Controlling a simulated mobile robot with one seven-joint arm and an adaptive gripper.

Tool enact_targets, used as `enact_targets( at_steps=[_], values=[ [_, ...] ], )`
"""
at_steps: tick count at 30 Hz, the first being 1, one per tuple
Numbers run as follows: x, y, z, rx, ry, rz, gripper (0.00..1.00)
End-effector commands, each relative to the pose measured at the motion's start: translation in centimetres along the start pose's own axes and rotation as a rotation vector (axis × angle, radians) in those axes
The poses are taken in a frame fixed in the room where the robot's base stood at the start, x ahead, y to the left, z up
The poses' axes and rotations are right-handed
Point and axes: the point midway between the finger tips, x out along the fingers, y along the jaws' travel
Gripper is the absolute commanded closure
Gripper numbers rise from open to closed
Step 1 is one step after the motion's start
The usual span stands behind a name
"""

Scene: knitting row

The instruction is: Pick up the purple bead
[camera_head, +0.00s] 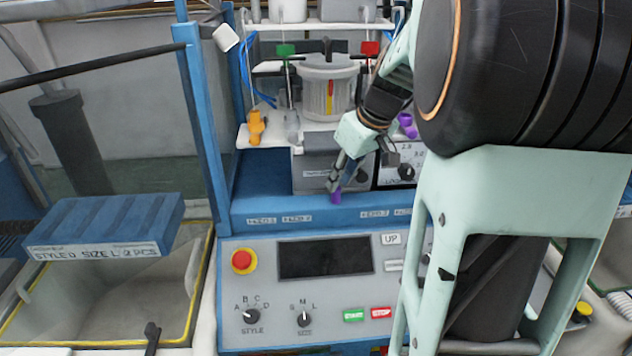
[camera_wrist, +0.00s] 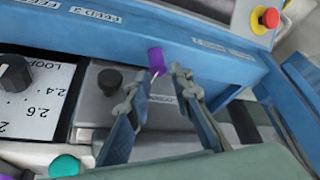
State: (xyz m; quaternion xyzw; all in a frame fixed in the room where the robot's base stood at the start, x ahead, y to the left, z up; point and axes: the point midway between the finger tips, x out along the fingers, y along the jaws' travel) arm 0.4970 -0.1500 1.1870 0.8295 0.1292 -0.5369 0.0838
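The purple bead (camera_wrist: 156,58) is a small cylinder at the blue ledge in front of the grey box. In the head view the bead (camera_head: 336,197) shows just below my fingertips. My gripper (camera_wrist: 160,72) is open, with its two fingers apart on either side of the bead in the wrist view. The bead appears at or just beyond the fingertips, with a visible gap to the right finger. I cannot tell whether the left finger touches it. In the head view my gripper (camera_head: 337,186) points down toward the ledge.
The blue machine ledge (camera_head: 262,208) runs above a control panel (camera_head: 290,255) with a red button (camera_head: 242,261). A grey box (camera_head: 312,172) and a dial panel (camera_head: 404,165) stand behind the bead. Another purple piece (camera_head: 407,125) sits higher up. A blue post (camera_head: 205,130) stands left.

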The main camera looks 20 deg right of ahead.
Motion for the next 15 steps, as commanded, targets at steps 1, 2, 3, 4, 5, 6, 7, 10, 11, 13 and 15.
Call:
enact_targets(
  at_steps=[1,2,3,4,5,6,7,10,11,13,15],
  values=[
    [0.7,0.0,0.2,0.001,-0.004,-0.003,0.80],
    [1.1,0.0,0.3,0.001,-0.005,-0.004,0.80],
    [1.8,0.0,0.4,0.001,-0.005,-0.004,0.80],
    [2.2,0.1,0.4,0.001,-0.004,-0.003,0.80],
    [2.7,0.1,0.4,0.001,-0.003,-0.003,0.80],
    [3.3,0.1,0.4,0.001,-0.003,-0.003,0.80],
    [3.6,0.1,0.4,0.002,-0.003,-0.003,0.80],
    [4.2,0.1,0.4,0.001,-0.001,0.000,0.80],
    [4.3,0.1,0.4,0.000,-0.001,0.000,0.80],
    [4.4,0.1,0.4,0.000,0.000,0.001,0.80],
    [4.4,0.1,0.4,0.000,0.000,0.001,0.80]
  ],
)
